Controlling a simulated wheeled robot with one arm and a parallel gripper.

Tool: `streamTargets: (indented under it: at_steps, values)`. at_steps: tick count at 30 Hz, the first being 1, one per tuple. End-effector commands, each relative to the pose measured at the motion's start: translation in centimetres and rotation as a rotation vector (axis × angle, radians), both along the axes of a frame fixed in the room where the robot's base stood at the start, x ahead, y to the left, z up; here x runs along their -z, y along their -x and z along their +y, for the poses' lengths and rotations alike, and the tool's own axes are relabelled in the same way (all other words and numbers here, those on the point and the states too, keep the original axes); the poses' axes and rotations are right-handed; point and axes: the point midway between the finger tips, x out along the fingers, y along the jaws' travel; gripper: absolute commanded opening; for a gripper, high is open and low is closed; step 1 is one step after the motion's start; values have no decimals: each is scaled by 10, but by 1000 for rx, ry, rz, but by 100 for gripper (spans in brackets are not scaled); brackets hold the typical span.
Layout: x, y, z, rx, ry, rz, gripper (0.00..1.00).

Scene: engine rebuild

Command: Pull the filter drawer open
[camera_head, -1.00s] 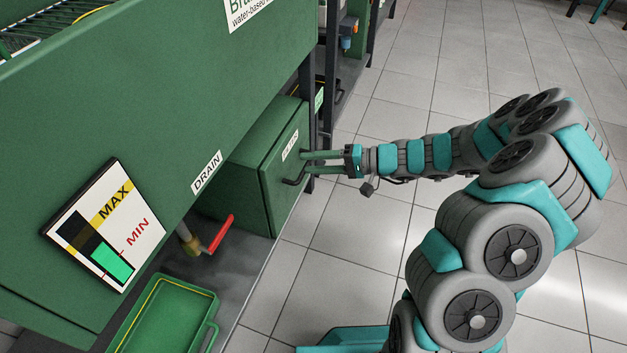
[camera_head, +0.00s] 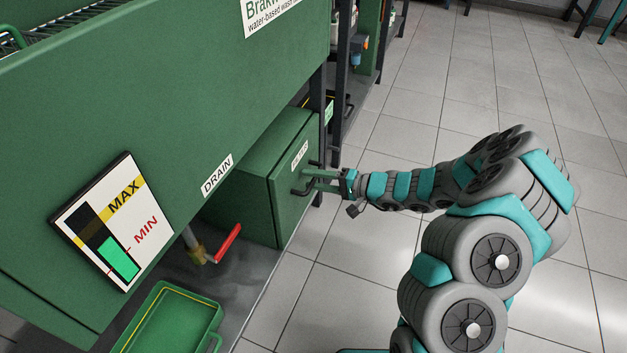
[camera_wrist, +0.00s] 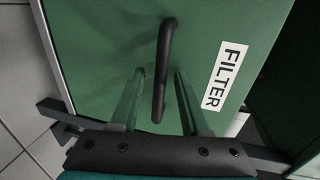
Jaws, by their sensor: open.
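The filter drawer (camera_head: 290,190) is a green box front under the green wash tank, and it looks closed. It also shows in the wrist view, with a white FILTER label (camera_wrist: 224,76) to the right of the handle. Its black bar handle (camera_wrist: 163,70) stands out from the front. My gripper (camera_wrist: 158,78) is open. Its two green fingers lie on either side of the handle in the wrist view, and I cannot tell whether either touches it. In the head view my gripper (camera_head: 311,181) is at the drawer front, with the handle (camera_head: 300,192) partly hidden by the fingers.
A red drain lever (camera_head: 228,243) and a green tray (camera_head: 172,318) are on the shelf to the left. A dark frame post (camera_head: 317,105) stands behind the drawer. A level gauge (camera_head: 106,222) is on the tank.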

Motion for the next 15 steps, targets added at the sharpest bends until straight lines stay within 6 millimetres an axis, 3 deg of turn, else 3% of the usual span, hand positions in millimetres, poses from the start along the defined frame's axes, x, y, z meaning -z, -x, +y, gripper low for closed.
streamTargets:
  at_steps: [8, 15]
  values:
    - [0, -1, 2, 0, 0, 0, 46]
    - [0, 0, 2, 0, 0, 0, 21]
